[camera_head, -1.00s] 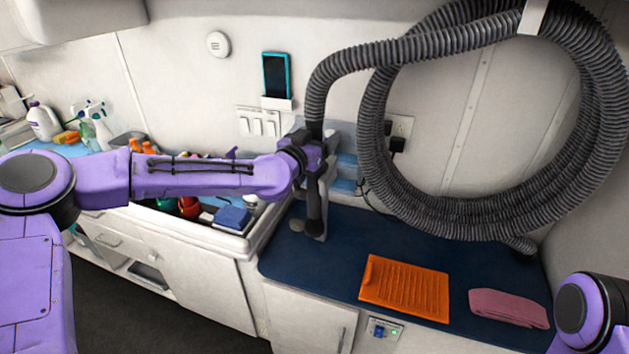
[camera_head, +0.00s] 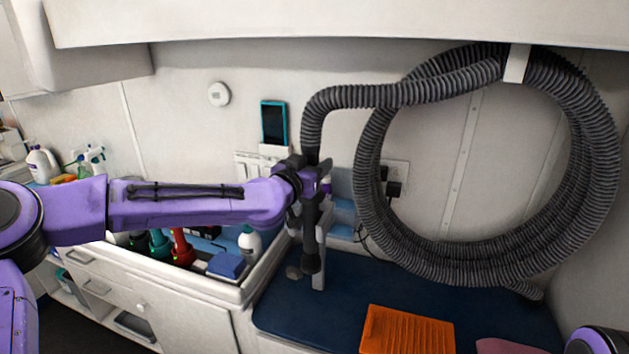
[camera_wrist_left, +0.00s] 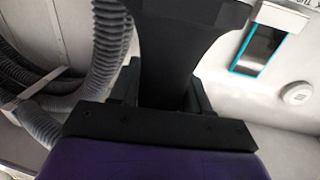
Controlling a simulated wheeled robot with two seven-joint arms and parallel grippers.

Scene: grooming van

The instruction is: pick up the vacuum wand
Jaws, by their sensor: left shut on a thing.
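The vacuum wand (camera_head: 311,240) is a dark, upright tube whose top joins the ribbed grey hose (camera_head: 350,97). My left gripper (camera_head: 312,187) is shut on the wand's upper part, below the hose joint. The wand's lower end hangs above the blue counter mat, in front of a pale upright holder (camera_head: 320,265). In the left wrist view the wand's wide black body (camera_wrist_left: 180,45) rises from between the jaws, which are partly hidden. My right gripper is out of view; only a purple arm part shows at the lower right.
The hose loops hang from a wall hook (camera_head: 517,63) at the right. An orange mat (camera_head: 408,330) and pink cloth (camera_head: 505,346) lie on the blue mat (camera_head: 350,300). A bin with bottles and a blue sponge (camera_head: 226,265) stands left. A teal-framed phone (camera_head: 273,122) is on the wall.

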